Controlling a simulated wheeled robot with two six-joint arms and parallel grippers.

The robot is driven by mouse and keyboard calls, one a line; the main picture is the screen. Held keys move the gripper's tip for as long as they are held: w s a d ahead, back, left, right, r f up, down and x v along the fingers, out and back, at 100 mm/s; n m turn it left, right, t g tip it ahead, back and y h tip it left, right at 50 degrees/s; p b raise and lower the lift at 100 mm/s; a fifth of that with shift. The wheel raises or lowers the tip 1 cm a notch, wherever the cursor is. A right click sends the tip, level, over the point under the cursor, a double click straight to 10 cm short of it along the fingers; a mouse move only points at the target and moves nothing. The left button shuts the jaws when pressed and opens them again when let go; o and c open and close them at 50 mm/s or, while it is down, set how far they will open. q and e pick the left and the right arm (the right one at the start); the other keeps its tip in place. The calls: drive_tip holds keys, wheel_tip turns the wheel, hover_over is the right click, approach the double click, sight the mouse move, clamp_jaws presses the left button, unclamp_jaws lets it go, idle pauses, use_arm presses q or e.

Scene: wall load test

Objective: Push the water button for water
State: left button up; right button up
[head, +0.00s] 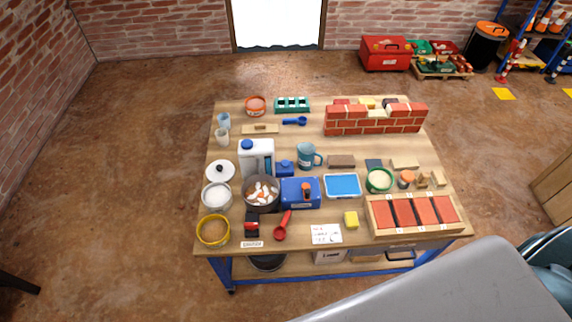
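A white container with a blue cap (257,158) stands on the left half of the workbench. A small blue block-like part (285,168) sits at its right side; it is too small to tell whether this is the water button. A blue-grey mug (307,157) stands to the right of it. A blue box with an orange and black piece on it (289,194) sits in front. Neither of my grippers shows in the head view.
Brown floor is open to the left.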

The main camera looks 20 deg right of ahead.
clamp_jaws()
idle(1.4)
